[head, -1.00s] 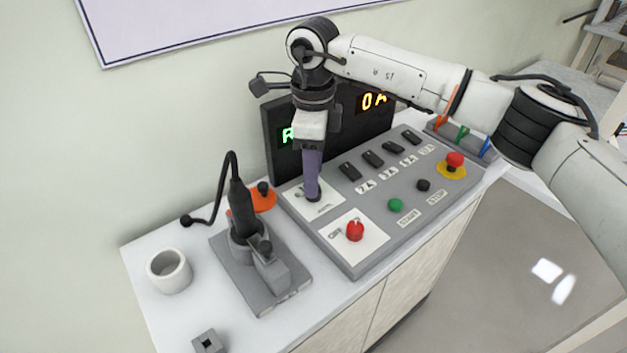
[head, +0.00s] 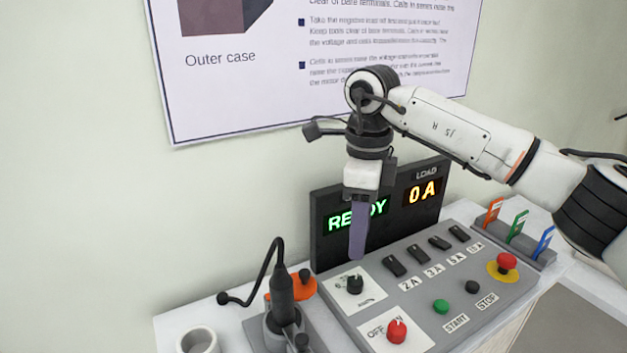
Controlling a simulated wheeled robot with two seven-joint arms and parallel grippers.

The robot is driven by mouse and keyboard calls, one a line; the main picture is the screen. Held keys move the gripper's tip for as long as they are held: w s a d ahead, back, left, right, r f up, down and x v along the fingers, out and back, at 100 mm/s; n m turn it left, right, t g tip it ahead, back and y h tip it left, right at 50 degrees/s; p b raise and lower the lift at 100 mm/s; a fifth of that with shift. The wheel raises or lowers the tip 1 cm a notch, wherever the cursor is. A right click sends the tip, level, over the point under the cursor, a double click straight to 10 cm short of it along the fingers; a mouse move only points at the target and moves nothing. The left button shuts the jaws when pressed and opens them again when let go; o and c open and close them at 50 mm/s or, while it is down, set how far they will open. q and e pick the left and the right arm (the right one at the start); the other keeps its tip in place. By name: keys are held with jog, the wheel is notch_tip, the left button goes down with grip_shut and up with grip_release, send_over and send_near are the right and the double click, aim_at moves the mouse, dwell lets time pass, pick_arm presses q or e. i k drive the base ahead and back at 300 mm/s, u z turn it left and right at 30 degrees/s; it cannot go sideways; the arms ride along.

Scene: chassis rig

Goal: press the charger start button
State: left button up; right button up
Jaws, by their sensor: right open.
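The green start button (head: 441,306) sits on the sloped grey control panel (head: 418,290), above the label START. A black stop button (head: 472,287) is to its right. My right gripper (head: 357,256) points down above the upper left of the panel, apart from the green button and to its left. Its purple fingers appear edge-on, with nothing seen between them, just above a black knob (head: 355,284). The display (head: 320,232) behind reads a partly hidden green READY and an orange 0 A. My left gripper is not in view.
A red OFF/ON knob (head: 397,330) and a red emergency button (head: 506,262) on yellow are on the panel. Several black switches (head: 437,243) line its back. A black corded tool (head: 282,294) and a white cup (head: 198,340) stand at left. Coloured tags (head: 517,226) stand at right.

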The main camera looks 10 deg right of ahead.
aim_at(442, 307)
jog(key=k, duration=1)
